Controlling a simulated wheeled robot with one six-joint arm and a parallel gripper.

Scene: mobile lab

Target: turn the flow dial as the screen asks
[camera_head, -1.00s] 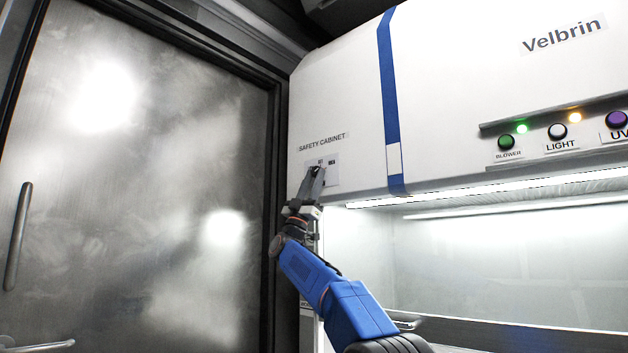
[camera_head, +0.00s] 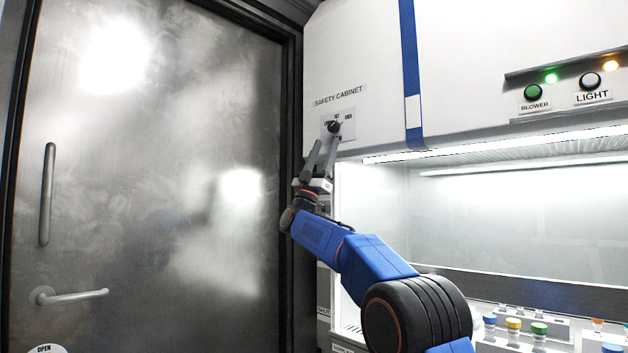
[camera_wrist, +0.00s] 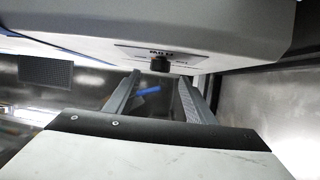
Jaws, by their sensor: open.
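The flow dial (camera_head: 333,127) is a small black knob on a white plate (camera_head: 349,129) under the "SAFETY CABINET" label. The plate has a mark reading "HIGH" at its right; the other marks are too small to read surely. In the wrist view the dial (camera_wrist: 160,64) shows beyond my fingertips, near the middle between them. My gripper (camera_head: 323,146) is open and empty, its two fingers pointing up just below the dial, apart from it as far as I can tell. The wrist view shows both fingers spread (camera_wrist: 158,80). No screen with a request is legible.
The white safety cabinet (camera_head: 360,60) has a lit open bay at right. BLOWER (camera_head: 533,92) and LIGHT (camera_head: 590,81) buttons sit on its front. Several capped vials, one with a green cap (camera_head: 538,328), stand at lower right. A metal door (camera_head: 140,190) with a handle fills the left.

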